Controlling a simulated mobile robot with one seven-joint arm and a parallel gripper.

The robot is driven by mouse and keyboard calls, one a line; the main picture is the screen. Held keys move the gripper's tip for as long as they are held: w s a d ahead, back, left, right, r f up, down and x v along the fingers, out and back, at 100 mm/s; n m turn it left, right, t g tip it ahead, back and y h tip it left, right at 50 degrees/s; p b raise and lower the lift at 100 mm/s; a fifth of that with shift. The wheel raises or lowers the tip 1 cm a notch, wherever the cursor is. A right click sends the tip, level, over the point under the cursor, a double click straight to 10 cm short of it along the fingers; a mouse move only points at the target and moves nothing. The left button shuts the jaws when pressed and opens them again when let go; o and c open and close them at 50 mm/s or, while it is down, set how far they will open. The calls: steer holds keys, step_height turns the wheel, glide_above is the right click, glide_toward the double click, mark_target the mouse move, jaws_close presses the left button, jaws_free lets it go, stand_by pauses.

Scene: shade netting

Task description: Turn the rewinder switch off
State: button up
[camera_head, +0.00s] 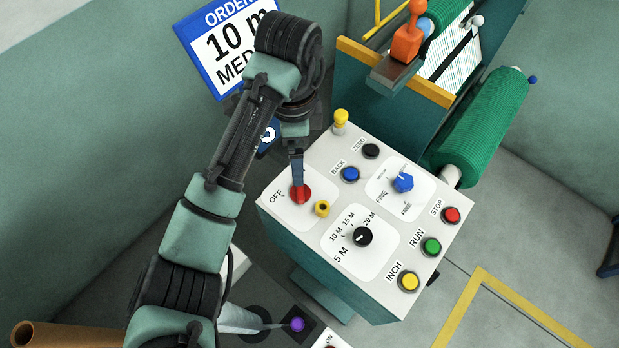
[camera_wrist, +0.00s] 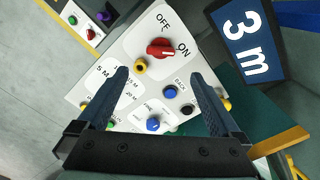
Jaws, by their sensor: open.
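The red rotary switch (camera_head: 300,194) sits on a white plate on the sloped control panel (camera_head: 338,153). "OFF" shows at its left in the head view. In the wrist view, the red switch (camera_wrist: 160,49) lies between the printed OFF and ON, its bar lying roughly toward ON. My gripper (camera_head: 298,180) points down just over the switch and hides part of it and the ON label in the head view. In the wrist view, my gripper (camera_wrist: 158,75) is open and empty, with the switch ahead between the fingers. I cannot tell whether a finger touches it.
A yellow-ringed button (camera_head: 322,208) sits close to the switch. A black dial (camera_head: 362,236), a blue knob (camera_head: 402,183) and several push buttons are on the panel. A yellow post (camera_head: 340,121) rises at its back corner. A green netting roll (camera_head: 485,125) stands right.

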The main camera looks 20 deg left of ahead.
mark_target(300, 191)
step_height(300, 191, down, 11)
steer(key=b, duration=0.7)
steer(key=shift+w+d, duration=0.1)
steer(key=shift+d, duration=0.05)
steer(key=shift+f, duration=0.85)
steer(key=c, duration=1.3)
